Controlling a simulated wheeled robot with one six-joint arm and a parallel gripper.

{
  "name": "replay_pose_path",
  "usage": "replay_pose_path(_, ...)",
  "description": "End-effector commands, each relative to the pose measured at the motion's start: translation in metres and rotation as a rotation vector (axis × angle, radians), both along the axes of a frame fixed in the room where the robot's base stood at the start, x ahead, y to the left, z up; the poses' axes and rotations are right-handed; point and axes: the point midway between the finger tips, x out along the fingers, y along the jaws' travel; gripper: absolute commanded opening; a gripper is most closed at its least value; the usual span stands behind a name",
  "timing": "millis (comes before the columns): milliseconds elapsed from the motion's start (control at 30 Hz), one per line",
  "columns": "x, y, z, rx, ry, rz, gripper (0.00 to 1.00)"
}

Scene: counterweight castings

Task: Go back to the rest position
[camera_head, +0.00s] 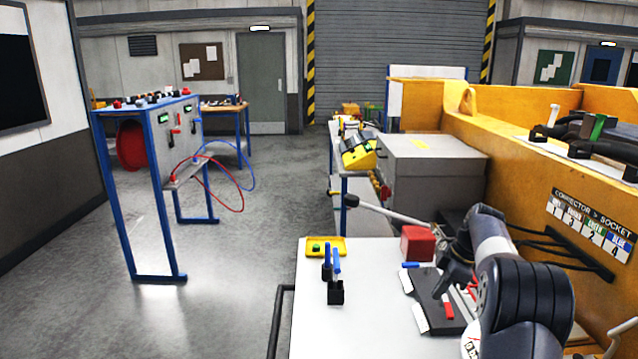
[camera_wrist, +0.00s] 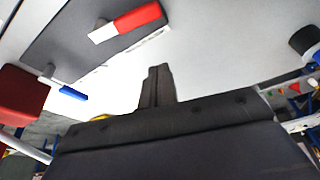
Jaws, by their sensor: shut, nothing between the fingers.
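My gripper (camera_wrist: 158,86) shows in the wrist view with its two dark fingers together and nothing between them. In the head view my gripper (camera_head: 449,283) is a dark shape at the right of the white table (camera_head: 375,335), above or beside a dark mat (camera_head: 431,300); the exact gap is hard to tell. The mat also shows in the wrist view (camera_wrist: 75,40), with a red and white piece (camera_wrist: 127,22) on it. A blue-tipped piece (camera_wrist: 66,91) lies near a red block (camera_wrist: 20,95), apart from the fingers.
A red box (camera_head: 417,243) stands at the table's back. A yellow tray (camera_head: 326,246) and a black holder with blue-handled tools (camera_head: 336,291) stand at the left. A large yellow casting (camera_head: 555,175) borders the right. The table's front left is clear.

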Motion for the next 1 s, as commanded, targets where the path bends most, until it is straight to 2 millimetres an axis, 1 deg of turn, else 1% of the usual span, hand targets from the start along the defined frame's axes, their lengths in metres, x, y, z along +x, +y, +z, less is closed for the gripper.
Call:
replay_pose_path(33, 0.001, 0.003, -0.006, -0.001, 0.003, -0.012, 0.00)
replay_pose_path(67, 0.003, 0.003, -0.006, -0.005, 0.005, -0.041, 0.00)
replay_pose_path(400, 0.020, 0.005, -0.020, -0.031, 0.023, -0.328, 0.00)
replay_pose_path(1000, 0.044, 0.010, -0.041, -0.028, 0.016, -0.809, 0.00)
